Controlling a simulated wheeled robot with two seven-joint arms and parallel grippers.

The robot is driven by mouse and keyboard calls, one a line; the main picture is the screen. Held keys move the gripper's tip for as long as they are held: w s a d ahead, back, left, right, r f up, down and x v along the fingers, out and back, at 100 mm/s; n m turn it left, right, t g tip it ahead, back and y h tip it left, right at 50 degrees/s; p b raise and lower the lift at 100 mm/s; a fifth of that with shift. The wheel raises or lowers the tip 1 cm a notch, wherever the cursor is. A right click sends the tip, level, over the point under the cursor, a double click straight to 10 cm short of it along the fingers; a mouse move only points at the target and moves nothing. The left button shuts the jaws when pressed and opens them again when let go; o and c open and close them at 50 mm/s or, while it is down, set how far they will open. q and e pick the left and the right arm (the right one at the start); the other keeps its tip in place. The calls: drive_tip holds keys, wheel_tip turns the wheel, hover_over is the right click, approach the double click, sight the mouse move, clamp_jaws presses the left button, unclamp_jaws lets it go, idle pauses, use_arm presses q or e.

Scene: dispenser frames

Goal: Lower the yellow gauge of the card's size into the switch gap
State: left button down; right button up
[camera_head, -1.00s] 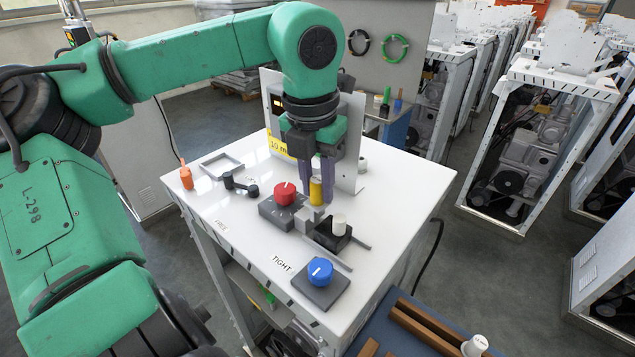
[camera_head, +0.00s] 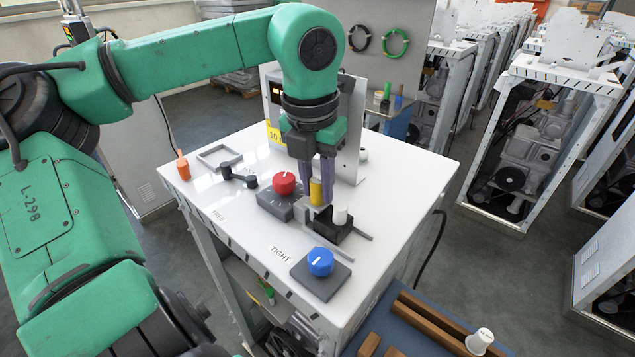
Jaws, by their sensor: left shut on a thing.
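My left gripper (camera_head: 317,187) points straight down over the white bench and is shut on the yellow gauge (camera_head: 316,192), which is upright between its fingers. The gauge's lower end is close above or at a small grey block beside a black block (camera_head: 331,227) that carries a white cylinder (camera_head: 340,214). I cannot tell whether the gauge is inside a gap there. A card with the number 10 (camera_head: 274,134) stands behind, partly hidden by my arm. My right gripper is not in view.
A red knob (camera_head: 284,183) on a grey box stands just left of the gauge. A blue knob (camera_head: 320,261) sits on a dark plate in front, near the TIGHT label. A black handle (camera_head: 238,177), an orange tool (camera_head: 183,165) and a grey frame (camera_head: 219,158) lie at the left.

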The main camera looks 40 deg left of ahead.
sight(312, 208)
use_arm(q)
drive_tip(key=shift+f+b, duration=0.3)
drive_tip(key=shift+f, duration=0.1)
drive_tip(key=c, duration=0.6)
unclamp_jaws()
drive_tip(key=shift+o, duration=0.2)
wheel_tip(312, 208, up, 14)
drive_tip(key=s+b, duration=0.1)
drive_tip(key=shift+s+d+r, duration=0.2)
drive_tip(key=shift+s+r, duration=0.05)
drive_tip(key=shift+s, duration=0.1)
